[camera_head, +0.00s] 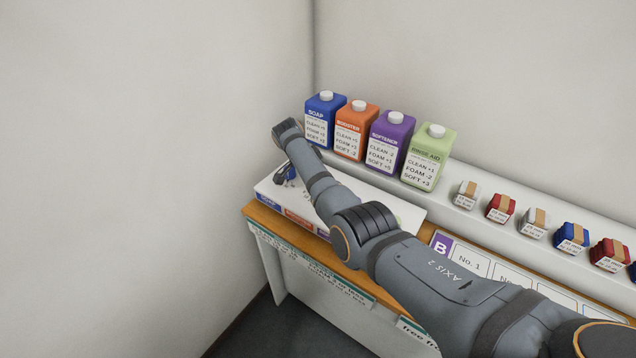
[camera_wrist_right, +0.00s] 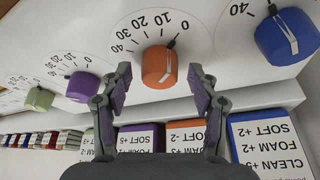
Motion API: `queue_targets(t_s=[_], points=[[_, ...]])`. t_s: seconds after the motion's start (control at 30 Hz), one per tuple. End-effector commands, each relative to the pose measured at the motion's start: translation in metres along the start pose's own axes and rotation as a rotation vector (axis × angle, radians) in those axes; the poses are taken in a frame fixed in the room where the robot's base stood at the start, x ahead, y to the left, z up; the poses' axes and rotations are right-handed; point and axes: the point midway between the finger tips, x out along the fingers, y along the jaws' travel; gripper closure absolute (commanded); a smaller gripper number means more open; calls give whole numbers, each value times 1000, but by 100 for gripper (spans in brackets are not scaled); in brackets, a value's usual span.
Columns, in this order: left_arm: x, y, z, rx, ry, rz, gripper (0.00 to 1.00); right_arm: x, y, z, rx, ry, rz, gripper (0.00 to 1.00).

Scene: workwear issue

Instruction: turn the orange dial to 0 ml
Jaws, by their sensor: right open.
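The orange dial (camera_wrist_right: 153,66) is in the upper middle of the right wrist view, on a white panel with a 0 to 40 scale that appears upside down. Its white pointer is angled up and slightly right, close to the 0 mark; I cannot tell whether it is exactly on it. My right gripper (camera_wrist_right: 160,74) is open, one finger on each side of the dial, with visible gaps. Whether the fingertips reach the dial's depth is unclear. In the head view my right arm hides the orange dial. My left gripper is not in view.
A blue dial (camera_wrist_right: 285,38) and a purple dial (camera_wrist_right: 82,86) flank it, with a green dial (camera_wrist_right: 39,98) farther left. Behind the white panel (camera_head: 408,214) stand blue, orange, purple and green bottles (camera_head: 436,155). Small labelled blocks (camera_head: 501,208) line the shelf to the right.

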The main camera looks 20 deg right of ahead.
Motion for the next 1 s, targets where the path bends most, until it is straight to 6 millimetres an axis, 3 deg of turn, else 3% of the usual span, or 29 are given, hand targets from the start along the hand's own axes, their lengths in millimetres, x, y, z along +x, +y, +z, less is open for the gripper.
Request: queue_targets(t_s=[0.23, 0.5, 0.7, 1.0], points=[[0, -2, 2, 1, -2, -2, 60, -12, -1, 0, 0, 1, -3, 40], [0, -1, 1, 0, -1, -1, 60, -77, -1, 0, 0, 0, -4, 40], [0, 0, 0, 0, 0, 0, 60, -111, -1, 0, -1, 0, -1, 40], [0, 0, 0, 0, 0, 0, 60, -120, 0, 0, 0, 0, 0, 40]])
